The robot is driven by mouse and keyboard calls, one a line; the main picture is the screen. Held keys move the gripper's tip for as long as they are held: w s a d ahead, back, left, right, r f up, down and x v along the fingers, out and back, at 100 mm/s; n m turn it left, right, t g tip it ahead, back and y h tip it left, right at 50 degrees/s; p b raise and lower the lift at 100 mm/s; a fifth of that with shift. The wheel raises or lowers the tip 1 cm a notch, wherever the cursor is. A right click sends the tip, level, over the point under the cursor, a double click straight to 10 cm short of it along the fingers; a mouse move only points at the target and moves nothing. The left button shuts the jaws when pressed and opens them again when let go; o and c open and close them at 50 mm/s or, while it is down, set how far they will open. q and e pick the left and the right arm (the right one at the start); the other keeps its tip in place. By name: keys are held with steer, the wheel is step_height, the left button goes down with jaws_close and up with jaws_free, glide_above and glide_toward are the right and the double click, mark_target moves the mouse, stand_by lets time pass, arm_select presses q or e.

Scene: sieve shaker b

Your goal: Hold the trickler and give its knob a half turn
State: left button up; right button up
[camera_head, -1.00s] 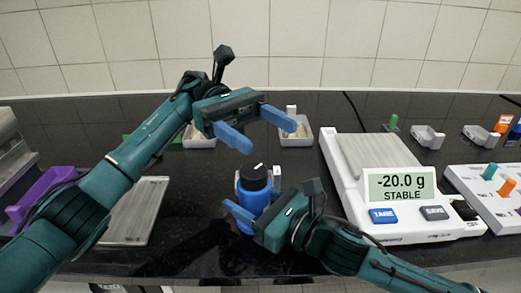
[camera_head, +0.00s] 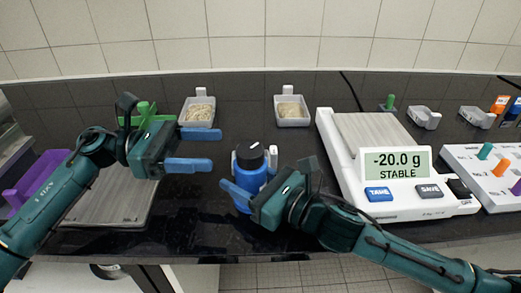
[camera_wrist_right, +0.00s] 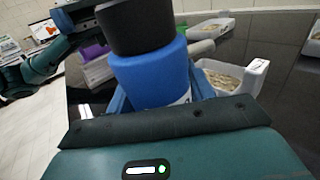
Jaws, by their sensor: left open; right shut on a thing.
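The trickler (camera_head: 249,182) is a blue bottle-like body with a black knob (camera_head: 250,156) on top, upright at the middle of the bench. My right gripper (camera_head: 244,186) is shut on its blue body from the right. The right wrist view shows the blue body (camera_wrist_right: 155,75) between the fingers, with the black knob (camera_wrist_right: 135,25) above it. The finger and hand hide its lower part, so I cannot tell whether it touches the bench. My left gripper (camera_head: 212,149) is open and empty, left of the knob and apart from it, fingers pointing right.
A white balance (camera_head: 400,205) reading -20.0 g stands close on the right. Two trays of grainy material, left (camera_head: 199,125) and right (camera_head: 292,121), stand behind. A purple holder (camera_head: 35,180) and metal plate (camera_head: 110,205) are at left. A white rack (camera_head: 480,165) stands far right.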

mark_target(261, 154)
arm_select(q)
steer(key=d+t, duration=0.1)
steer(key=d, duration=0.2)
steer(key=d+n, duration=0.1)
steer(key=d, duration=0.2)
steer(key=d+f+t, duration=0.1)
steer(key=d, duration=0.3)
steer(key=shift+s+t, duration=0.15)
steer(key=shift+t, duration=0.15)
steer(key=c, duration=1)
steer(key=shift+f, duration=0.1)
